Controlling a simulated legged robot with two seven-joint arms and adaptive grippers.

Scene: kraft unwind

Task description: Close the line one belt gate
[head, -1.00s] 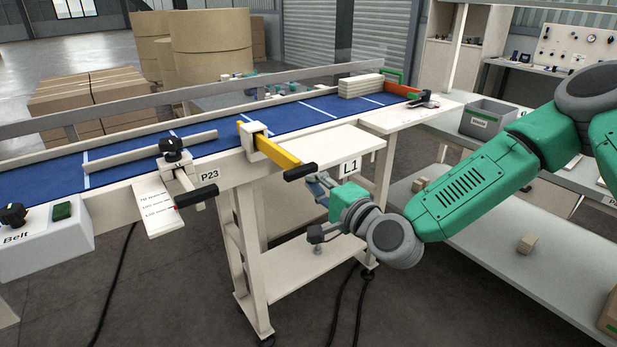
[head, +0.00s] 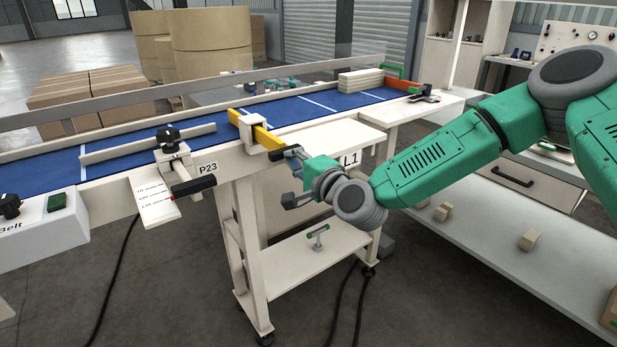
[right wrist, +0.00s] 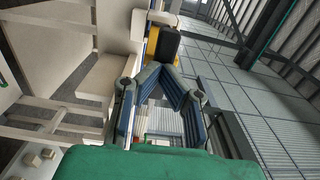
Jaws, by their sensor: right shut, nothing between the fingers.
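The line one belt gate is a yellow bar (head: 265,136) running through a white bracket at the belt's near edge, beside the L1 label (head: 351,158). Its inner end reaches over the near part of the blue belt. Its black handle (head: 284,152) sticks out on the near side. The handle also shows in the right wrist view (right wrist: 167,43), just beyond the fingertips. My right gripper (head: 292,155) is shut and empty, its tips right at the handle's outer end. I cannot tell for sure whether they touch. My left gripper is not in view.
A second black handle (head: 194,186) and a knob (head: 167,135) sit by the P23 label. A control box (head: 40,232) stands at the left. White blocks (head: 360,79) lie on the belt (head: 300,104) before an orange gate (head: 402,84). A lower shelf (head: 300,262) is beneath.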

